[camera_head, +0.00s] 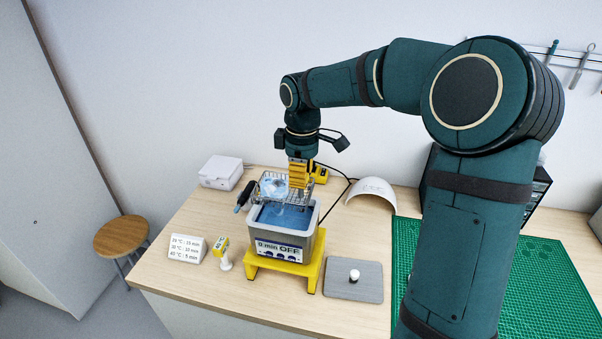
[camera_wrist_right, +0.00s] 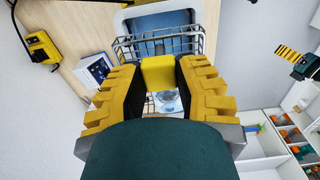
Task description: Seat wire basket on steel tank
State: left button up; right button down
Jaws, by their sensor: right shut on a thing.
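The steel tank (camera_head: 282,243) stands on a yellow stand (camera_head: 317,262) and holds blue liquid. Its front display reads "0 min OFF". My right gripper (camera_head: 298,184) is shut on the yellow grip block (camera_wrist_right: 158,71) of the wire basket (camera_head: 274,201). The basket appears raised over the tank's back part, with clear, bluish contents inside. Its wires (camera_wrist_right: 126,48) overlap the tank's near rim in the wrist view; contact cannot be told. A yellow-fingered gripper, seemingly my left (camera_wrist_right: 298,63), shows at the wrist view's right edge; its jaw state is unclear.
A grey lid (camera_head: 353,281) with a white knob lies right of the tank. A temperature card (camera_head: 187,248) and small yellow-labelled item (camera_head: 222,250) stand left. A white box (camera_head: 221,172) and white arch (camera_head: 372,194) are behind. A green mat (camera_head: 548,265) covers the right.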

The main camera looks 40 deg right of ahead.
jog(key=shift+f+b, duration=3.7)
jog(key=shift+f, duration=2.45)
jog(key=c, duration=0.7)
grip_release()
notch_tip(320, 180, up, 12)
jog(key=shift+r, duration=0.1)
